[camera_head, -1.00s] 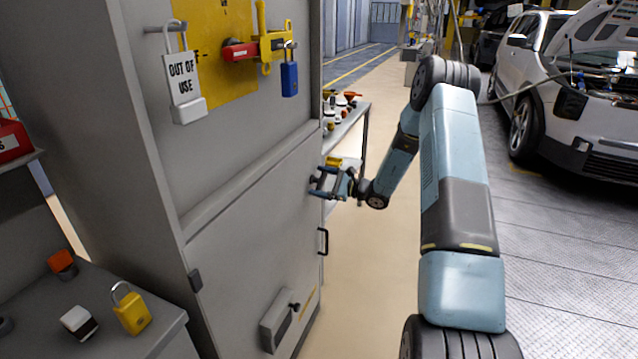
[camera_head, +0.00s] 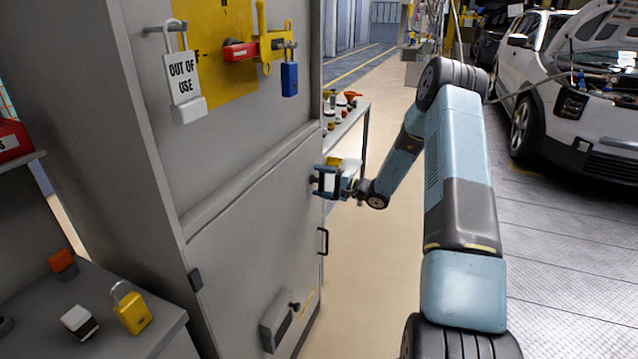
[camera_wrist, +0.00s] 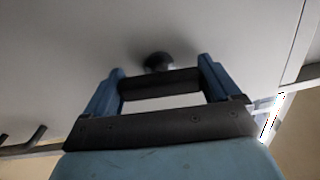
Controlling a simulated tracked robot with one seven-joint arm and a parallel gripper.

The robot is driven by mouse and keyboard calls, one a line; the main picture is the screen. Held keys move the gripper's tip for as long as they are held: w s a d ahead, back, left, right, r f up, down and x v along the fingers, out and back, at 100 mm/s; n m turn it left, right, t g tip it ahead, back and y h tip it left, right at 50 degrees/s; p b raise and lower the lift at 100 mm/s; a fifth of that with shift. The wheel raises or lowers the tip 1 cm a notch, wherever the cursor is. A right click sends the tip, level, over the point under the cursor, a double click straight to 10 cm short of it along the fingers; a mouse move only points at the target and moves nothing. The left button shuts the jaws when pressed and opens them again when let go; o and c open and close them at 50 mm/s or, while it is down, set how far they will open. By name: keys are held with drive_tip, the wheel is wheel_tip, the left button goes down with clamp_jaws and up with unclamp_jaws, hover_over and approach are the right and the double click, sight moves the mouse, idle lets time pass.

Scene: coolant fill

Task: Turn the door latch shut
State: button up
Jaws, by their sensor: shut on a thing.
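The grey cabinet door (camera_head: 255,215) fills the lower front of the cabinet in the head view and looks flush with its frame. The latch is a short dark bar (camera_wrist: 160,83) on a round dark pivot (camera_wrist: 158,62) near the door's free edge. My gripper (camera_head: 324,182) is at the latch, its two blue fingers one above the other in the head view. In the wrist view my gripper (camera_wrist: 160,86) has a finger at each end of the bar and is shut on it. In the head view the fingers hide much of the latch.
A dark pull handle (camera_head: 323,241) sits on the door below my gripper. A yellow padlock (camera_head: 132,308) stands on the grey shelf at lower left. An out-of-use tag (camera_head: 184,85) and a blue padlock (camera_head: 289,78) hang above.

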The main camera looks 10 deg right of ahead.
drive_tip(key=shift+f+n, duration=0.1)
drive_tip(key=shift+n, duration=0.5)
drive_tip(key=shift+f, duration=0.1)
drive_tip(key=o, duration=0.8)
drive_tip(key=shift+d, duration=0.1)
drive_tip(key=v, duration=1.3)
drive_tip(key=shift+s+d, duration=0.25)
drive_tip(key=shift+a, duration=0.1)
